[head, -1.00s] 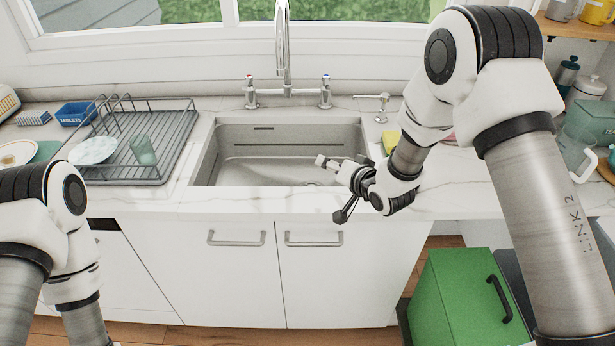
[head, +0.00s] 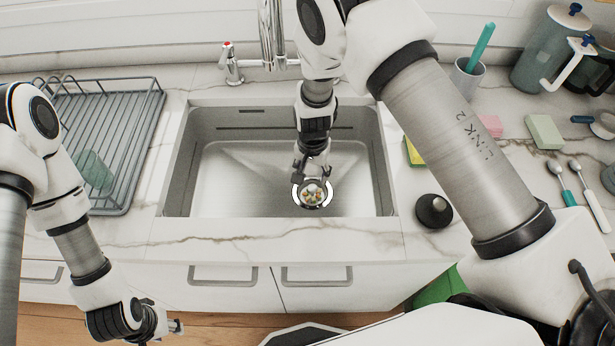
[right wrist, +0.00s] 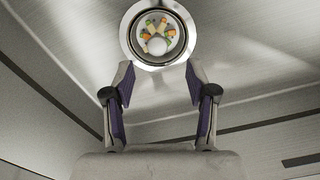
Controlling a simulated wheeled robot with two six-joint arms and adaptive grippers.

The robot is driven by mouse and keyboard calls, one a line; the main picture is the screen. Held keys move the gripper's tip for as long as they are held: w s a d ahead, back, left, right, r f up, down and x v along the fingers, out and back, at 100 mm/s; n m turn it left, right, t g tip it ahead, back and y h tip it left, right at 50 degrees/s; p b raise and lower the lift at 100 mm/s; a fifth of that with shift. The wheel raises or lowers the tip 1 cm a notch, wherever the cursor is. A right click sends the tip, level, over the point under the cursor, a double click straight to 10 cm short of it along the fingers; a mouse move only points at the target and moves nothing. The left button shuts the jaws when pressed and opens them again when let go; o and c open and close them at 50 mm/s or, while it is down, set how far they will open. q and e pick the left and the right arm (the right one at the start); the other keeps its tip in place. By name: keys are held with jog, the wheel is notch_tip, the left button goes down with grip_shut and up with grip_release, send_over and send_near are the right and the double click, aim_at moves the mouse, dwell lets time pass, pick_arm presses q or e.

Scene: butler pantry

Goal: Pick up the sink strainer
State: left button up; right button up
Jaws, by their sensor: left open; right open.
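The sink strainer (head: 312,194) sits in the drain at the bottom of the steel sink (head: 230,180). It is a round metal cup with orange, green and pale food bits around a light centre knob, and it also shows at the top of the right wrist view (right wrist: 156,35). My right gripper (head: 312,172) points down inside the sink, just above and behind the strainer. In the right wrist view its two fingers (right wrist: 160,80) are apart with nothing between them. My left gripper (head: 172,327) hangs in front of the cabinets at the lower left, away from the sink.
The faucet (head: 268,40) rises behind the sink, close to my right arm. A dish rack (head: 110,130) with a glass stands left. A yellow sponge (head: 413,152) and a black round object (head: 434,211) are right of the sink. The front counter (head: 290,240) is clear.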

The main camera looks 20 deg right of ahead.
aim_at(312, 189)
jog(key=shift+s+f+p, duration=0.25)
jog(key=shift+s+f, duration=0.15)
jog(key=shift+f, duration=0.2)
jog(key=shift+s+f+p, duration=0.25)
jog(key=shift+s+f, duration=0.1)
jog(key=shift+f, duration=0.25)
jog(key=f, duration=0.2)
jog(key=w+f, duration=0.1)
jog(key=f, duration=0.1)
jog(key=shift+f, duration=0.35)
jog(key=shift+s+r, duration=0.15)
jog(key=shift+s, duration=0.05)
jog(key=c, duration=0.4)
pick_arm(q)
jog(key=shift+s+r, duration=0.25)
jog(key=shift+r, duration=0.25)
jog(key=shift+s+r, duration=0.25)
jog(key=shift+r, duration=0.2)
pick_arm(e)
grip_shut()
